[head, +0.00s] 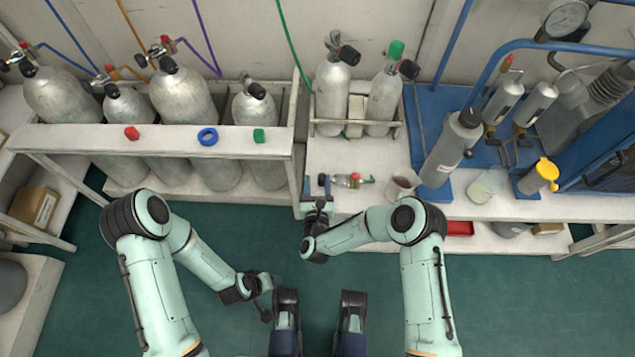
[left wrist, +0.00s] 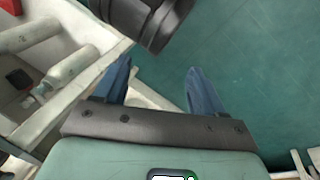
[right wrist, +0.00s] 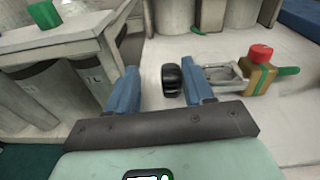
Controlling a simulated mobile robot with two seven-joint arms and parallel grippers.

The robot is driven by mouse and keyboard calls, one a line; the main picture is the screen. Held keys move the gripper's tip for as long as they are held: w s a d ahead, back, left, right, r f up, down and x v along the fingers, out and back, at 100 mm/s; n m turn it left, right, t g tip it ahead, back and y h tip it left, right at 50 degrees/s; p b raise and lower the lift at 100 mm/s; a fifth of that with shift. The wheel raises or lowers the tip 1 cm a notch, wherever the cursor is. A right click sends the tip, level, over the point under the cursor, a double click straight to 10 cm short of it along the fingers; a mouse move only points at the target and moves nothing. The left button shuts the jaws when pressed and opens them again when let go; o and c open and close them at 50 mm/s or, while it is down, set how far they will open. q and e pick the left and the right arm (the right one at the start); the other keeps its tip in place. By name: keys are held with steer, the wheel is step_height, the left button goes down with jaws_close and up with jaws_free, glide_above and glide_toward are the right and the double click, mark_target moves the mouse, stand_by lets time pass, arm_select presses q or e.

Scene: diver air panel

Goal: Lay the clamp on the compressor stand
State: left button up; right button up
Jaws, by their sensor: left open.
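The clamp (head: 345,180) lies on the white bench (head: 345,154). It has a black knob, a metal frame and a brass body with a red cap and green end. In the right wrist view its black knob (right wrist: 171,80) shows between the fingers of my open right gripper (right wrist: 163,88), apparently untouched; the frame and brass body (right wrist: 261,77) extend to the right. The right gripper is at the bench's left front edge in the head view. My left gripper (left wrist: 162,85) is open and empty over the floor. The blue compressor stand (head: 425,110) is at the right.
A grey cylinder (head: 450,148), a mug (head: 402,185) and a beaker (head: 485,186) stand right of the clamp. Two tanks (head: 384,95) stand behind it. The left rack (head: 80,140) holds more tanks, with coloured pieces on its rail. The green floor in front is clear.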

steer(key=shift+r, duration=0.2)
arm_select(q)
steer(key=shift+g+h, duration=0.3)
steer(key=shift+g, duration=0.3)
steer(key=s+r, duration=0.1)
steer(key=s+d+p, duration=0.1)
steer(key=s+d+r+p, duration=0.1)
steer(key=shift+s+r, duration=0.35)
arm_select(e)
steer(key=s+r, duration=0.1)
steer(key=s, duration=1.1)
steer(key=shift+d, duration=0.1)
